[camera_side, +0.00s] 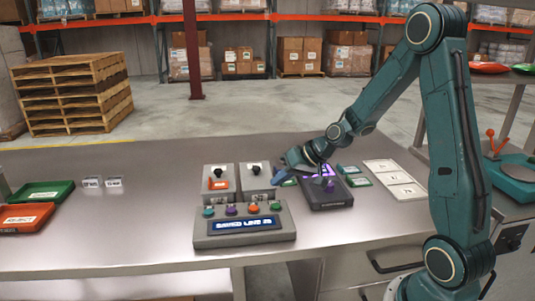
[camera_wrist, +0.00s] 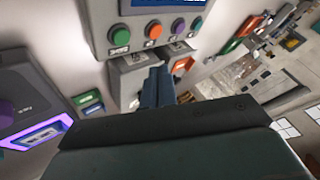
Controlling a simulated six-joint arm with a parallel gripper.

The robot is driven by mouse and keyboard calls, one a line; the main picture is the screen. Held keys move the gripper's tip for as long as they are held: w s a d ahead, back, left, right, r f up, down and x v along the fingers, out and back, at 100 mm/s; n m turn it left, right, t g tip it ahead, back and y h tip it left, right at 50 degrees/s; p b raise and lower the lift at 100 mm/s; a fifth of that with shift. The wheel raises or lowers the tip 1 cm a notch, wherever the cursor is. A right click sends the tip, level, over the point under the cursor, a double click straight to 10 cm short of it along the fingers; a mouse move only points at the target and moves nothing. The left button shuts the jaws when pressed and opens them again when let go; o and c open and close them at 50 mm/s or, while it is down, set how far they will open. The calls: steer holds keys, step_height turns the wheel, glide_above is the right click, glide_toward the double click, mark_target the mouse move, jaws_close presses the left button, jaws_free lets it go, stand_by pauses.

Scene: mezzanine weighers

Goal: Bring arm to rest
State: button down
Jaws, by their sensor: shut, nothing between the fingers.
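My teal arm reaches down and left over the metal bench (camera_side: 120,235). My gripper (camera_side: 281,178) is low over the bench, just right of the two grey switch boxes. In the wrist view the fingers (camera_wrist: 158,76) lie together, shut and empty. Their tips are close to a grey box (camera_wrist: 130,85) in that picture; I cannot tell whether they touch it.
A button console (camera_side: 245,228) stands in front of the switch boxes (camera_side: 217,183). A dark unit with a purple-lit edge (camera_side: 328,196) is right of my gripper, near a white card panel (camera_side: 394,178). Green (camera_side: 45,192) and orange (camera_side: 28,217) trays lie left. The bench's left-middle is mostly clear.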

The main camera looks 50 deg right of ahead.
steer(key=s+a+r+n+g+h, duration=0.1)
steer(key=s+a+r, duration=0.2)
steer(key=s, duration=0.5)
steer(key=s+a+r+n+g+h, duration=0.1)
steer(key=s+a+r+n, duration=0.1)
steer(key=s+a+r, duration=0.2)
steer(key=s+a+r+n+h, duration=0.1)
steer(key=s+a+r, duration=0.2)
steer(key=s+r, duration=0.4)
steer(key=shift+s+a+g, duration=0.2)
steer(key=shift+s+g, duration=0.2)
steer(key=shift+s, duration=2.45)
steer(key=c, duration=2.2)
jaws_free()
